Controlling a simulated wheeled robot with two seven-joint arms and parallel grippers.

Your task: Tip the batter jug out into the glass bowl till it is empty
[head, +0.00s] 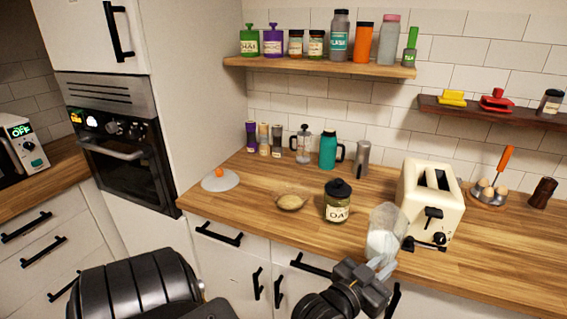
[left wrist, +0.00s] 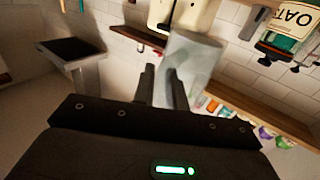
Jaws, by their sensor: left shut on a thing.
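The batter jug (head: 388,221) is clear, with pale content in its lower part. It is nearly upright, leaning a little, at the counter's front edge, right of the oat jar. My left gripper (head: 382,268) is shut on it; the fingers (left wrist: 161,88) reach the jug (left wrist: 192,62) in the left wrist view too. The glass bowl (head: 291,202) is small and shallow, shows something tan, and stands on the counter to the left of the jug, with the oat jar between them. My right gripper is not in view.
The oat jar (head: 338,207) with a black lid stands close to the jug. A cream toaster (head: 428,200) stands just right of it. A white plate with an orange thing (head: 220,180) lies left of the bowl. Bottles and a teal flask (head: 328,151) line the back.

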